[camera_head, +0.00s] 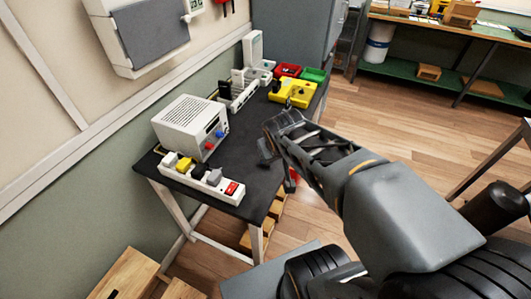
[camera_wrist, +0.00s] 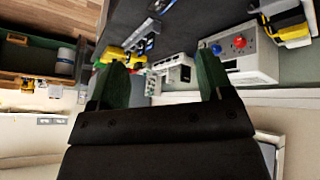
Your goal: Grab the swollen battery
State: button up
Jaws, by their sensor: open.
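I cannot pick out a swollen battery for certain in either view. A yellow fixture (camera_head: 290,92) with small dark parts on it stands toward the far end of the black-topped bench (camera_head: 240,145); it also shows at the left in the wrist view (camera_wrist: 113,55). My gripper (camera_wrist: 160,62) is open, its two green fingers wide apart with nothing held between them.
A white power supply box (camera_head: 190,127) and a white power strip (camera_head: 203,179) with plugs stand at the bench's near left. A white rack (camera_head: 238,92), a red bin (camera_head: 287,70) and a green bin (camera_head: 313,75) stand farther back. The middle of the bench top is clear.

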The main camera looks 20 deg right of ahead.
jog(key=o, duration=0.3)
jog(key=w+d+n+t+h+b, duration=0.1)
jog(key=w+d+t, duration=0.2)
jog(key=w+d, duration=0.5)
jog(key=shift+t+h, duration=0.3)
jog(key=shift+h, duration=0.1)
jog(key=shift+o, duration=0.9)
jog(key=w+d+f+n+t+y+b, duration=0.1)
jog(key=w+d+f+n+t+y, duration=0.1)
jog(key=w, duration=0.4)
jog(key=shift+d+f+n+t, duration=0.2)
jog(key=shift+d+n+t, duration=0.25)
jog(key=shift+d, duration=0.7)
jog(key=s+d+f+n+g+y+b, duration=0.1)
jog(key=s+f+n+y, duration=0.2)
jog(key=f+y, duration=0.3)
jog(key=s+f+n+g+y+b, duration=0.2)
jog(key=s+f+n+y, duration=0.1)
jog(key=f+y, duration=0.25)
jog(key=shift+y, duration=0.25)
jog(key=x, duration=0.7)
jog(key=shift+a+f, duration=0.1)
jog(key=shift+f, duration=0.4)
jog(key=shift+b+x, duration=0.3)
jog(key=shift+x, duration=2.75)
